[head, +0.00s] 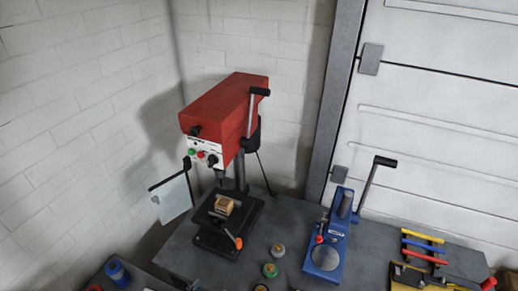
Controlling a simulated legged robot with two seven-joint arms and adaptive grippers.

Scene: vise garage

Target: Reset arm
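No gripper or arm of mine shows in the head view. The task names no object. A red drill press (232,107) stands at the back corner of the workbench, with a dark lever at its upper right. A small wooden block (223,205) sits on the dark vise (226,222) at the press's base, below the head. A blue lever press (330,240) stands to the right, its lever (373,180) raised and tilted to the right.
The grey bench (290,212) is bare between the two machines. Tools with yellow, red and blue handles (424,247) sit at right. A clear guard (172,197) sticks out left of the drill press.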

